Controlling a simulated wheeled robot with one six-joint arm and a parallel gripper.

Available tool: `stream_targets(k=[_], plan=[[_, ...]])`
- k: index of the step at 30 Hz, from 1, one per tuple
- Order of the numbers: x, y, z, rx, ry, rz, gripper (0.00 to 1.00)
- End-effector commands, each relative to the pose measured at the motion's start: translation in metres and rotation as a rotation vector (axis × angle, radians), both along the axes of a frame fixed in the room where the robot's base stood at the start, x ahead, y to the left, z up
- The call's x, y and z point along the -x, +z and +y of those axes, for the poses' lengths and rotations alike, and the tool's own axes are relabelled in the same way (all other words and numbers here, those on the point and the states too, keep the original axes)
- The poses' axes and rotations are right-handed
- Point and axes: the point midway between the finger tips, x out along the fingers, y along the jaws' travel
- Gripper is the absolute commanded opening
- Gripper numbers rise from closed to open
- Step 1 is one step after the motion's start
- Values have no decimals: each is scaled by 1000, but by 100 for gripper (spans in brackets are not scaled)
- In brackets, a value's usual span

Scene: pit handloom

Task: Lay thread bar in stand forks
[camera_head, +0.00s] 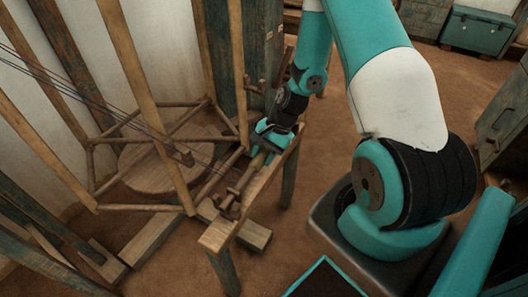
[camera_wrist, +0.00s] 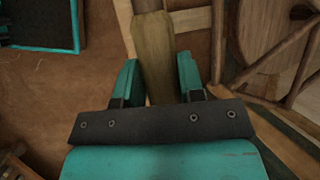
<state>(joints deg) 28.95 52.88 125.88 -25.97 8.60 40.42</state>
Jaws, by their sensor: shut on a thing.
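My gripper (camera_head: 262,146) is at the wooden stand (camera_head: 215,238), over its long top rail. In the wrist view its two teal fingers (camera_wrist: 158,82) sit either side of a wooden bar (camera_wrist: 153,50), which I take to be the thread bar, and are shut on it. In the head view the bar (camera_head: 243,178) runs from my gripper along the rail toward a near fork (camera_head: 229,205). Upright pegs at the rail's far end (camera_head: 258,87) look like the other fork. I cannot tell whether the bar rests in either fork.
A wooden frame of crossed poles (camera_head: 133,70) stands left of the stand around a round wooden disc (camera_head: 150,172). Dark threads (camera_head: 75,88) stretch across it. A green chest (camera_head: 478,30) is at the back right. Brown floor is free between stand and chest.

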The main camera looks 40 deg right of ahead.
Motion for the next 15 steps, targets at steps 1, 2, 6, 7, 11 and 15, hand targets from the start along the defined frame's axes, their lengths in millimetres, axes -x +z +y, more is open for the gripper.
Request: stream_targets(k=[1, 2, 6, 7, 11, 15], plan=[[0, -2, 0, 0, 0, 0, 5], [0, -2, 0, 0, 0, 0, 5], [0, -3, 0, 0, 0, 0, 5], [0, -3, 0, 0, 0, 0, 5], [0, -3, 0, 0, 0, 0, 5], [0, -3, 0, 0, 0, 0, 54]])
